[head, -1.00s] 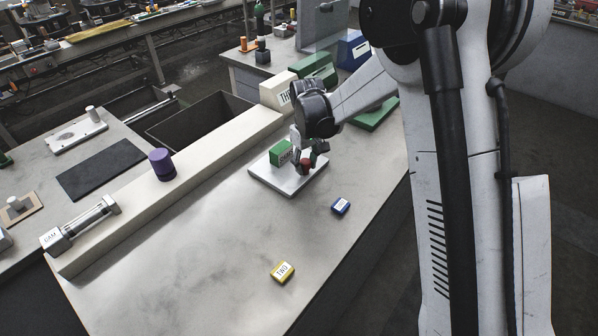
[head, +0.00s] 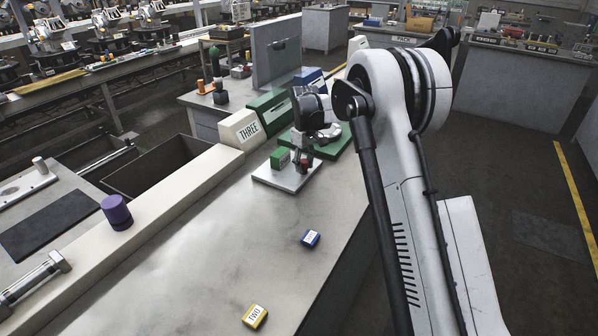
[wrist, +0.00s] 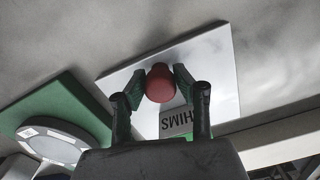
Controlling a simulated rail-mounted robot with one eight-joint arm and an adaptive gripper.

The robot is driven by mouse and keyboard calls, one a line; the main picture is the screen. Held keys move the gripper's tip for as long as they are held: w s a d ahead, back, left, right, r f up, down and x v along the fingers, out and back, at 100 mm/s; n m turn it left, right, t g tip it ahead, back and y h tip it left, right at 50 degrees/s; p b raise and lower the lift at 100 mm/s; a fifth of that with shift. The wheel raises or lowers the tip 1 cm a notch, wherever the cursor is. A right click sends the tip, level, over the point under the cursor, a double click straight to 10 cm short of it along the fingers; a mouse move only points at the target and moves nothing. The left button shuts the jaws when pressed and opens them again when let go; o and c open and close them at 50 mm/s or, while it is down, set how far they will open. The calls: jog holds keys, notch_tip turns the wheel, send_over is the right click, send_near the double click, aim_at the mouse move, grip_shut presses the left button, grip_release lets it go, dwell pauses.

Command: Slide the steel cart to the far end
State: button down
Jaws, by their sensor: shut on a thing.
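The steel cart (head: 287,181) is a flat, bright plate on the grey bench, close to the near edge of a green pad (head: 340,146). It carries a green box (head: 279,157) and a red knob (head: 305,166). In the wrist view the plate (wrist: 215,55) lies under my gripper, and the box's "SHIMS" label (wrist: 176,122) shows upside down. My gripper (wrist: 159,85) is shut on the red knob (wrist: 160,80), one finger on each side. In the head view my gripper (head: 303,158) stands over the cart and partly hides the knob.
A cream block marked "THREE" (head: 241,130) and a green block (head: 269,110) stand along the left rail. A round pale disc (wrist: 48,145) sits on the pad. A purple cylinder (head: 116,212), blue tag (head: 310,238) and yellow tag (head: 255,316) are nearer.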

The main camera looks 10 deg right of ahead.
jog(key=shift+w+d+r, duration=0.1)
jog(key=shift+w+r, duration=0.05)
jog(key=shift+w, duration=0.05)
jog(key=c, duration=1.7)
grip_release()
jog(key=o, duration=0.4)
jog(key=shift+d, duration=0.15)
jog(key=shift+c, duration=0.2)
jog(key=shift+r, duration=0.35)
notch_tip(320, 180, up, 11)
jog(key=shift+r, duration=0.1)
